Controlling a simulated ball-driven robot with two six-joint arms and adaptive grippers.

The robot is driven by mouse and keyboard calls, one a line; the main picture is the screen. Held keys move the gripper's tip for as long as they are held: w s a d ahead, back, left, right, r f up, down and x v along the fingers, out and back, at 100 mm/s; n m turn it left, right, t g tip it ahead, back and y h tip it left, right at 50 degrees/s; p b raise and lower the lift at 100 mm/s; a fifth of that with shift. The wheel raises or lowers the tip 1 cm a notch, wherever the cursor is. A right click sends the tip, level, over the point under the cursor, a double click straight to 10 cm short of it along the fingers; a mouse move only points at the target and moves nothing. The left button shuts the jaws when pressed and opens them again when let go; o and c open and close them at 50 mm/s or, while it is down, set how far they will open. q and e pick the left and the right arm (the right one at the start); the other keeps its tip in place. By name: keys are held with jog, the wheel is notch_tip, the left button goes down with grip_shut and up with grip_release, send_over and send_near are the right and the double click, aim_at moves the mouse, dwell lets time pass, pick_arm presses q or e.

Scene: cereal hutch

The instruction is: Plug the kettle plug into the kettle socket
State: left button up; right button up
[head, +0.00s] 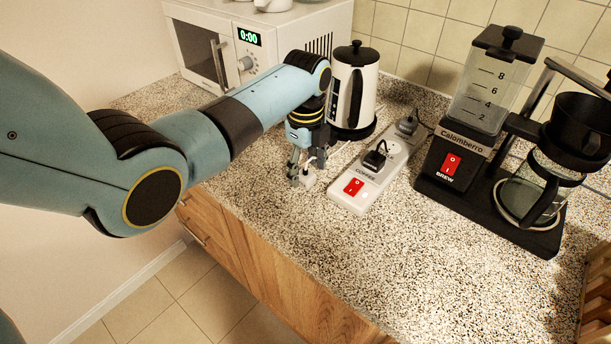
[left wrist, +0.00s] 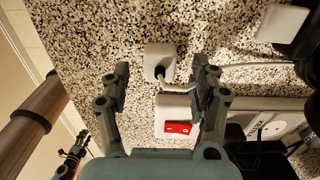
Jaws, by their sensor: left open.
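The white kettle plug (head: 307,180) lies on the speckled counter, with a white cord leading from it. My left gripper (head: 303,170) is above it, pointing down. In the left wrist view the plug (left wrist: 160,62) shows ahead of and between the open fingers of this gripper (left wrist: 158,85); contact cannot be told. The white power strip (head: 352,198) is just right of the plug, with a red switch at its near end. Two black plugs sit in it, and a bare outlet (head: 393,148) shows between them. Which outlet is the kettle socket is not marked legibly. My right gripper is not identifiable.
The white kettle (head: 342,85) with black handle and base stands behind the strip. A coffee maker (head: 466,155) is on the right and a microwave (head: 205,45) at the back left. The counter in front of the strip is clear up to its wooden front edge.

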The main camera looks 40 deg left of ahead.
pick_arm(q)
jog(key=shift+f, duration=1.3)
jog(key=shift+c, duration=0.3)
jog(key=c, duration=1.1)
jog(key=shift+r, duration=0.1)
